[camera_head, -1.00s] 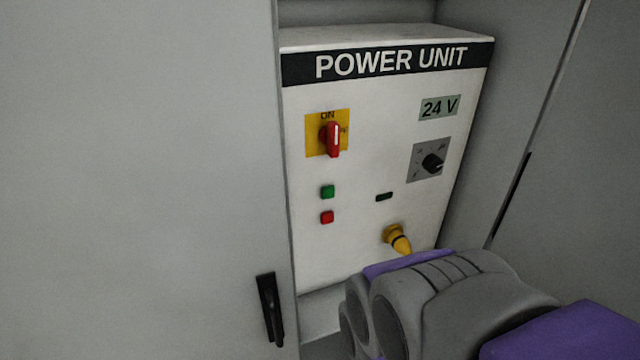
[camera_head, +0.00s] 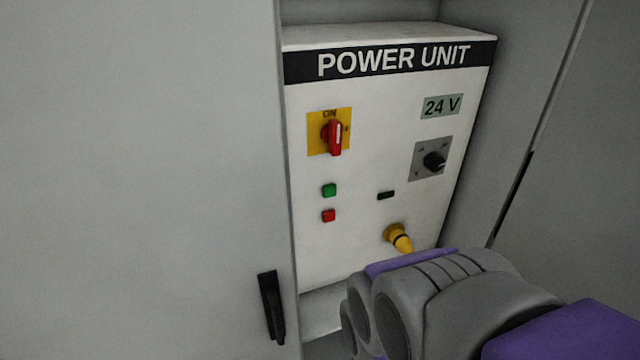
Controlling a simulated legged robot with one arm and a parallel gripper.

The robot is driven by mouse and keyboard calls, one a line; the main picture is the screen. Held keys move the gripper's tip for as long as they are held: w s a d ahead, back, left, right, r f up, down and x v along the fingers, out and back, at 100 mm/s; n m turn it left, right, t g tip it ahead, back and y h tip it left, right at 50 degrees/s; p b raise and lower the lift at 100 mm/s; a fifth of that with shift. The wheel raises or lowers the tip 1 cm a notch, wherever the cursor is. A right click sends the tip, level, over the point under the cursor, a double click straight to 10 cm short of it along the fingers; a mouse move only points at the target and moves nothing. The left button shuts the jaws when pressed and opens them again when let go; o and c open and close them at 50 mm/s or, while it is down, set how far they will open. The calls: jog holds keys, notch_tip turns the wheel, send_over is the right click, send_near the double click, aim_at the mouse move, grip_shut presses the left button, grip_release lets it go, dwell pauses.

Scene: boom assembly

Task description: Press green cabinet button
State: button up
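Nothing covers the green button. My arm's grey and purple links fill the lower right, below and to the right of the buttons. My gripper's fingers are not in view.
A grey cabinet door (camera_head: 140,170) with a black handle (camera_head: 271,306) stands at the left. Another grey panel (camera_head: 590,180) is at the right. A yellow connector (camera_head: 398,238) and a black knob (camera_head: 434,161) stick out from the unit.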

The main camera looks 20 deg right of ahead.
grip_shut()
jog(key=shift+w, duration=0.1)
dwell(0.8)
